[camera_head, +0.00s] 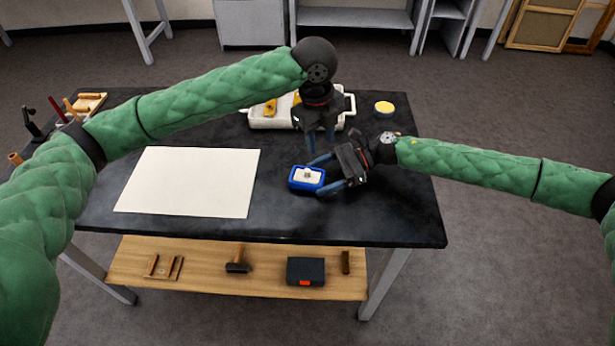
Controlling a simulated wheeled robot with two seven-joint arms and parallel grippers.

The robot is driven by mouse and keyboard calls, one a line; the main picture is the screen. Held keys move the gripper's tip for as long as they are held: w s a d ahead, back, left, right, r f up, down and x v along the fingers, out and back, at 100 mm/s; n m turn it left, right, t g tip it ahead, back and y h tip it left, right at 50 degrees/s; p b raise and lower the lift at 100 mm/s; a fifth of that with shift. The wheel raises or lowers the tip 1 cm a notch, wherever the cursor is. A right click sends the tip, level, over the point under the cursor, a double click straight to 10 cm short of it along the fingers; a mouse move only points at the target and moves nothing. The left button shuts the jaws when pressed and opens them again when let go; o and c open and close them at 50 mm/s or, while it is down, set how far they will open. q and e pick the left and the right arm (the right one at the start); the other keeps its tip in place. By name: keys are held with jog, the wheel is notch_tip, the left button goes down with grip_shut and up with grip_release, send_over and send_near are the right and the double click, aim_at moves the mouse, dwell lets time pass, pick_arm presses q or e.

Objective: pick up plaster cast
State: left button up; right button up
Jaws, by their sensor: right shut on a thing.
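The plaster cast (309,173) is a small white block with a grey mark on top. It sits inside a blue mould (305,187) on the black table, right of centre. My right gripper (325,174) comes in from the right, low over the table, and is shut on the blue mould, with one finger on its far side and one on its near side. My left gripper (320,143) points down just behind the mould, its fingers apart with nothing seen between them.
A large cream sheet (188,182) covers the table's left middle. A white tray (262,121) with yellow items stands at the back, partly behind my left gripper. A round yellow-topped container (384,108) is at the back right. Tools (57,109) stand at the left edge.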

aim_at(307, 170)
pick_arm(q)
jog(key=shift+m+y, duration=0.6)
jog(key=shift+m, duration=0.1)
jog(key=a+f, duration=0.1)
jog(key=f, duration=0.2)
jog(key=a+f, duration=0.1)
jog(key=f, duration=0.3)
jog(key=a+f, duration=0.1)
jog(key=f, duration=0.2)
jog(key=shift+w+f, duration=0.15)
jog(key=shift+f, duration=0.05)
grip_shut()
